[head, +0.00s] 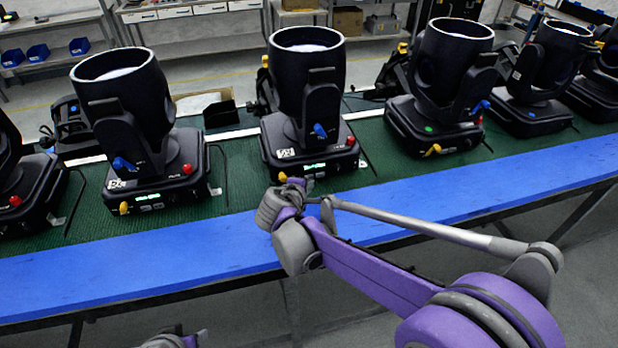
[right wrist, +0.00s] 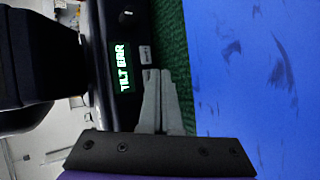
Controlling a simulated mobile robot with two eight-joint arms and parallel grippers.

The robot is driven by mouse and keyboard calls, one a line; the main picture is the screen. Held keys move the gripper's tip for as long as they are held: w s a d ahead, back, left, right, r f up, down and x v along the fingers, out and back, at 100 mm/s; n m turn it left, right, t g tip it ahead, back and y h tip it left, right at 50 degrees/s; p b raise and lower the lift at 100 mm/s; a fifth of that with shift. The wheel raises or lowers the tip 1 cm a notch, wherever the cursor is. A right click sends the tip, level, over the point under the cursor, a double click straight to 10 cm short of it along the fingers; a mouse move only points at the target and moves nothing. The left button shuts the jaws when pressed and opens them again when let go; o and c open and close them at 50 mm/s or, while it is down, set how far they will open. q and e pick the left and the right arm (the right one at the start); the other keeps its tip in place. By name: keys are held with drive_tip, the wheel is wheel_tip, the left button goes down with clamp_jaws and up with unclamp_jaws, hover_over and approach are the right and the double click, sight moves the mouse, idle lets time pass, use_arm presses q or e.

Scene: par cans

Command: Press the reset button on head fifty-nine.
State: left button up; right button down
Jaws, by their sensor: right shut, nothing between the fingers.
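Several black moving heads stand in a row on the green mat. The middle moving head (head: 303,85) is nearest my right gripper; I cannot read its number surely. Its front has a lit green display (head: 314,167), a yellow knob (head: 283,177) and a red knob (head: 350,140). In the right wrist view the display (right wrist: 124,65) reads "TILT ERR", with a small pale panel (right wrist: 145,54) beside it. My right gripper (head: 296,185), also in the right wrist view (right wrist: 160,73), is shut and empty, its tips close to this panel; contact is unclear. My left gripper (head: 178,338) barely shows at the bottom edge.
Another head (head: 125,90) with a lit display stands to the left, and more heads (head: 450,70) to the right. The blue table edge (head: 150,255) runs along the front and is clear. The green mat (head: 235,185) shows between bases. Shelves stand behind.

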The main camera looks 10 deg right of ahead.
sight(314, 212)
drive_tip(key=shift+w, duration=0.35)
idle(0.7)
idle(0.4)
drive_tip(key=shift+s, duration=0.8)
drive_tip(key=shift+s, duration=2.5)
